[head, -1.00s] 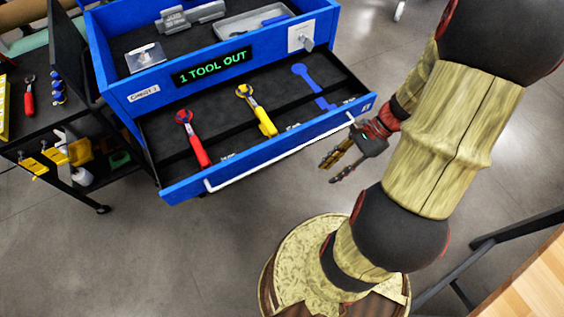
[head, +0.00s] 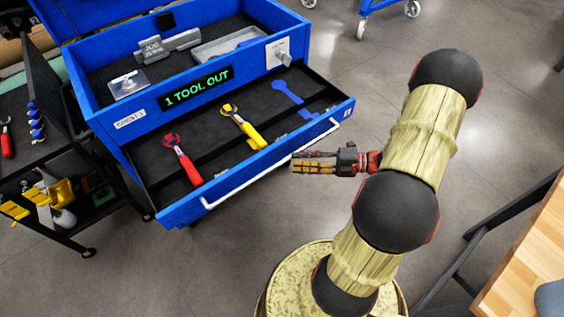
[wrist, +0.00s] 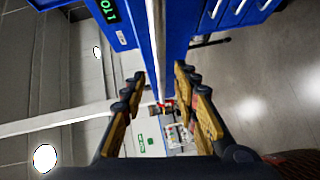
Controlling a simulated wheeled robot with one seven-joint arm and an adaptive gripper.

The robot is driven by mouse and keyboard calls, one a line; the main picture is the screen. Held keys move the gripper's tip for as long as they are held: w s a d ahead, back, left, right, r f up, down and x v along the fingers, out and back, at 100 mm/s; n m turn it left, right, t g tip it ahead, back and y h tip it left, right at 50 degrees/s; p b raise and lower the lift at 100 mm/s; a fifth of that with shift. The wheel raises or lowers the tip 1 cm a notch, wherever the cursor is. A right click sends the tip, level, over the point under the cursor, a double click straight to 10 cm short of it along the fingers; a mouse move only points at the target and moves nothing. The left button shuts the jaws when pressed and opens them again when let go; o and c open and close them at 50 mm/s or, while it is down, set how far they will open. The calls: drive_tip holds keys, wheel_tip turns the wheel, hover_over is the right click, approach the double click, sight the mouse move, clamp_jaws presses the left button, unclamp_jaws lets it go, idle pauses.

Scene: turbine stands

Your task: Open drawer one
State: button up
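The blue drawer (head: 340,115) is pulled out of the blue tool chest (head: 140,112). A white bar handle (head: 230,190) runs along its front. Inside lie a red-handled wrench (head: 190,170), a yellow-handled wrench (head: 247,131) and an empty blue tool-shaped cut-out (head: 288,92). My gripper (head: 296,163) is just outside the drawer front, near the right part of the handle, fingers pointing left. In the wrist view my gripper (wrist: 165,95) is open, with the handle (wrist: 154,40) appearing between its fingers. I cannot tell whether it touches.
A green sign (head: 197,89) on the chest reads "1 TOOL OUT". A black cart (head: 45,180) stands at the left. A wooden table (head: 535,260) is at the lower right. Grey floor (head: 240,245) is clear in front of the drawer.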

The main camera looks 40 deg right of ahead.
sight(282, 161)
drive_tip(key=b+x, duration=0.2)
drive_tip(key=x, duration=0.4)
drive_tip(key=shift+a+f, duration=0.1)
drive_tip(key=shift+a, duration=0.1)
drive_tip(key=shift+c, duration=1.1)
clamp_jaws()
